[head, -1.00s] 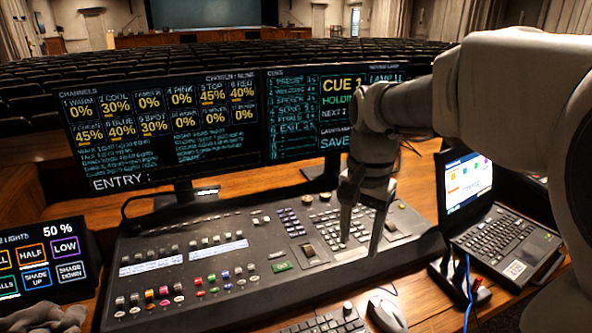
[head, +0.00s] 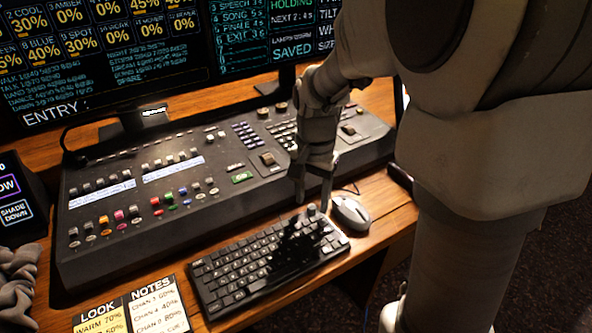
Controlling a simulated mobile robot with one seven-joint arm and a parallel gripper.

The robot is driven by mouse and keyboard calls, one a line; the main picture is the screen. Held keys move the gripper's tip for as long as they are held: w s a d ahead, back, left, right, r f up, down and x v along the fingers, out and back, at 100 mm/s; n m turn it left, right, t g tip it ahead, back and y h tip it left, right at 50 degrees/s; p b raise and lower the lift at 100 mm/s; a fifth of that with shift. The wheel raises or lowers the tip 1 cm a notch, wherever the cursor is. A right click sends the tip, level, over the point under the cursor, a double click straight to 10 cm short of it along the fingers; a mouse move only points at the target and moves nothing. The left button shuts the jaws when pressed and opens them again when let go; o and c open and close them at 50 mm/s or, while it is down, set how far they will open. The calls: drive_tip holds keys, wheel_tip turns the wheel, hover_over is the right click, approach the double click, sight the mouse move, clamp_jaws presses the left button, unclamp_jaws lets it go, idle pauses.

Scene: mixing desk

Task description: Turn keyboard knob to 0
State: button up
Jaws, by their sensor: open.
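The black keyboard (head: 235,271) lies on the wooden desk in front of the mixing console. Its small dark knob (head: 311,210) is at the keyboard's far right corner. My gripper (head: 312,202) points down above that corner, with one fingertip to each side of the knob in this view. It is open and holds nothing. I cannot tell whether the fingertips touch the knob, and its setting is too small to read. A shadow of my gripper falls over the right keys.
A grey mouse (head: 351,213) lies close to the right of my gripper. The mixing console (head: 130,225) is behind the keyboard. Note cards (head: 160,305) lie to the left, and a monitor (head: 185,60) stands at the back. The desk's front edge is near.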

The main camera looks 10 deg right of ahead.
drive_tip(key=shift+f, duration=0.75)
clamp_jaws()
